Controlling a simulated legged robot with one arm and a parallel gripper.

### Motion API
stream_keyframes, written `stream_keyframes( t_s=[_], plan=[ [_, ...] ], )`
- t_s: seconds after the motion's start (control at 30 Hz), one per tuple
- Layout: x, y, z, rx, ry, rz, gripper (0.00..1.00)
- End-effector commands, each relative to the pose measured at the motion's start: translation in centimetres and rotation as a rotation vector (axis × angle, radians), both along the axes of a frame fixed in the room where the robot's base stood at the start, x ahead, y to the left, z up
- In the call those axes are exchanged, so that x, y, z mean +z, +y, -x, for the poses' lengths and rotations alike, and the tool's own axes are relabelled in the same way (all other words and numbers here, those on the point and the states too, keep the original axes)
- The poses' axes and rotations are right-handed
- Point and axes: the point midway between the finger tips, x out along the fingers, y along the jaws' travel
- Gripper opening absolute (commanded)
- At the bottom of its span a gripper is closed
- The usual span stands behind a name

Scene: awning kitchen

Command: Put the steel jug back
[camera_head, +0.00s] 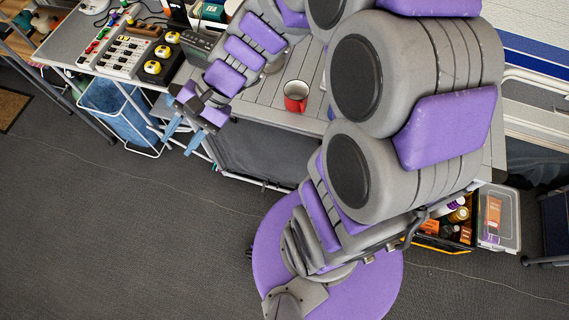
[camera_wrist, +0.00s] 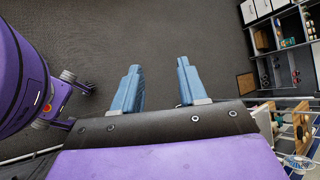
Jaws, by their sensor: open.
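My gripper (camera_head: 180,142) is open in the head view, with its blue fingers pointing down just off the front edge of the grey slatted table (camera_head: 262,112). In the wrist view my gripper (camera_wrist: 158,75) shows two blue fingers spread apart with nothing between them and dark floor beyond. I cannot make out the steel jug for certain in either view. My arm covers a large part of the table and may hide it.
A red mug (camera_head: 296,97) stands on the slatted table, right of my gripper. A side table on the left holds a mixer panel (camera_head: 124,50). A blue bin (camera_head: 118,112) stands below it. A crate (camera_head: 440,232) is at lower right. Shelves (camera_wrist: 288,45) show in the wrist view. The floor (camera_head: 110,220) at left is clear.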

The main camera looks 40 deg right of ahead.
Motion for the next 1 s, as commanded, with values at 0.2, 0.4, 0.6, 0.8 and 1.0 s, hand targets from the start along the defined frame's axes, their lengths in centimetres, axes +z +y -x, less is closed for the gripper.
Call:
stream_keyframes(
  t_s=[0.2, 0.4, 0.6, 0.8, 1.0],
  plan=[
    [-0.2, -2.1, 8.9, 0.360, -0.106, 0.293, 0.42],
    [-0.3, -7.2, 14.7, 0.616, -0.164, 0.566, 0.42],
    [0.3, -11.4, 17.1, 0.742, -0.188, 0.745, 0.42],
    [0.5, -12.6, 17.6, 0.772, -0.193, 0.791, 0.42],
    [0.5, -12.6, 17.6, 0.771, -0.191, 0.789, 0.42]
  ],
)
